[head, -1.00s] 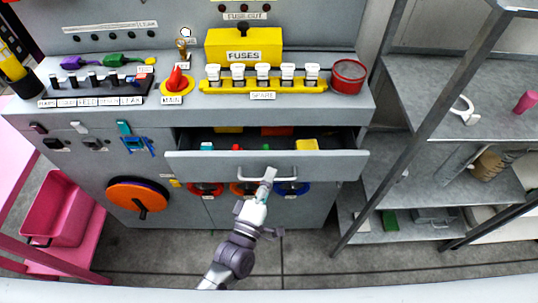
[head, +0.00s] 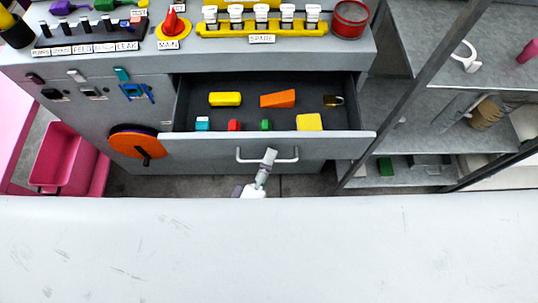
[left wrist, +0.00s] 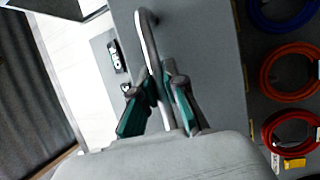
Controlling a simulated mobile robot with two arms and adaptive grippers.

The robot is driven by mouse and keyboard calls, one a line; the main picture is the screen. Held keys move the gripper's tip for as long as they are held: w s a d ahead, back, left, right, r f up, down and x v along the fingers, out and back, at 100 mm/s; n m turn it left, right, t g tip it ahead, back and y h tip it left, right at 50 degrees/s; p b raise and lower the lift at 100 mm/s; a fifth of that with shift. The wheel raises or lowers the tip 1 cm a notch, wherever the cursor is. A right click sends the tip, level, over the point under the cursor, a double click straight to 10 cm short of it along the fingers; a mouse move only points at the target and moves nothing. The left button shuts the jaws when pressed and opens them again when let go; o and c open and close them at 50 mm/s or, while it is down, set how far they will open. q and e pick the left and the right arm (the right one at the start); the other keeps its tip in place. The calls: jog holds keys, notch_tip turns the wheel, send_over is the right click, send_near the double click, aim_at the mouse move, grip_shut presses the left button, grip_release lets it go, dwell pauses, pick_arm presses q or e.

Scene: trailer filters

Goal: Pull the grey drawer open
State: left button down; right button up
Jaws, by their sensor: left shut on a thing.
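The grey drawer (head: 200,147) is open in the cabinet, pulled well out, and its dark inside shows in the head view. Its silver handle (head: 286,160) runs along the front panel. My left gripper (head: 268,158) is at the middle of the handle. In the left wrist view the fingers of my left gripper (left wrist: 160,92) are shut around the handle bar (left wrist: 149,42). Inside lie a yellow block (head: 225,99), an orange wedge (head: 278,99), a brass padlock (head: 333,101) and several small coloured pieces along the front. My right gripper is out of view.
The cabinet top (head: 190,58) carries a red knob (head: 172,22), a yellow rack of white-capped fuses (head: 262,30) and a red round tin (head: 350,18). A pink bin (head: 65,160) stands at left. A metal shelf post (head: 405,95) rises close to the drawer's right side.

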pick_arm(q)
jog(key=c, duration=1.5)
grip_release()
jog(key=v, duration=1.2)
jog(key=a+f+m+g+y, duration=0.2)
jog(key=a+f+m+g, duration=0.25)
jog(key=f, duration=0.85)
jog(key=a+f+m+g+y, duration=0.1)
jog(key=a+f+m+g, duration=0.3)
jog(key=f, duration=0.8)
jog(key=s+a+f+m+g+y, duration=0.2)
jog(key=s+a+f+m+g, duration=0.1)
jog(key=s+f, duration=0.4)
jog(key=s+a+f+m+g+y+p, duration=0.1)
jog(key=s+a+f+m+g+y, duration=0.1)
jog(key=s+a+f+g, duration=0.4)
jog(key=s+a+f+m, duration=0.1)
jog(key=s+f, duration=0.1)
jog(key=s, duration=0.1)
jog(key=shift+s+a+y, duration=0.15)
jog(key=shift+a+y, duration=0.25)
